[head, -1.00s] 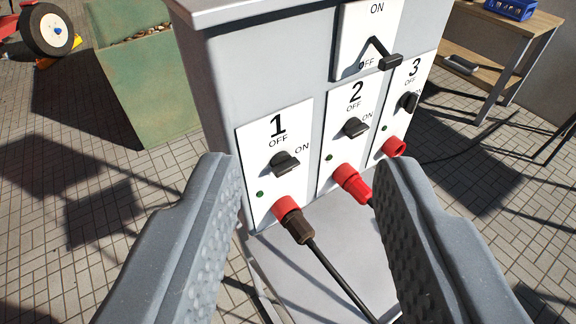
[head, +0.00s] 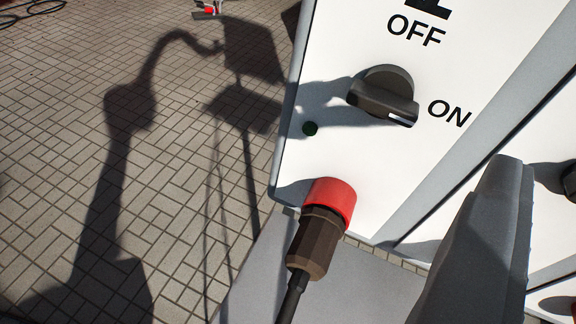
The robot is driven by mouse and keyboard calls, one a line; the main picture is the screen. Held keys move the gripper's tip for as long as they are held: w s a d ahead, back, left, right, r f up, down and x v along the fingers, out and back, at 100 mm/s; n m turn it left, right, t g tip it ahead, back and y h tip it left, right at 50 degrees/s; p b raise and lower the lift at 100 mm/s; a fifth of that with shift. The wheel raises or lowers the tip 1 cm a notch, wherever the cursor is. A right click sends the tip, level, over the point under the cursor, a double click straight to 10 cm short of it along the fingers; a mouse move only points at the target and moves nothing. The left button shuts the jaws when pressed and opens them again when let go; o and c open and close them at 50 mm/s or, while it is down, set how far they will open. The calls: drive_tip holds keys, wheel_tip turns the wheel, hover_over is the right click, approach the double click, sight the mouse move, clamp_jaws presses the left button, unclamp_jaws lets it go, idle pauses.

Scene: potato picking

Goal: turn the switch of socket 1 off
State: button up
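The socket 1 switch (head: 383,94) is a black rotary knob on a white panel (head: 340,75). Its white mark points right toward the ON label; the OFF label is above it. The number is cut off at the top edge. A green light (head: 310,128) sits at the knob's lower left. A brown plug (head: 316,246) is in the red socket (head: 333,196) below. One grey finger of my gripper (head: 485,235) shows at the lower right, apart from the knob in the picture. The other finger is out of view. Nothing shows against either side of the visible finger.
Part of a second black switch (head: 570,180) shows on the neighbouring panel at the right edge. A grey surface lies below the plug, with a black cable crossing it. Paved ground with shadows (head: 150,160) is open on the left.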

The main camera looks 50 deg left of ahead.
sight(385, 108)
drive_tip(key=s+a+f+g+y+p, duration=0.2)
drive_tip(key=s+a+f+y, duration=0.2)
drive_tip(key=s+f+y, duration=0.15)
drive_tip(key=p+x, duration=0.1)
drive_tip(key=x, duration=1.2)
drive_tip(key=shift+w+a, duration=0.15)
drive_tip(key=shift+w, duration=0.15)
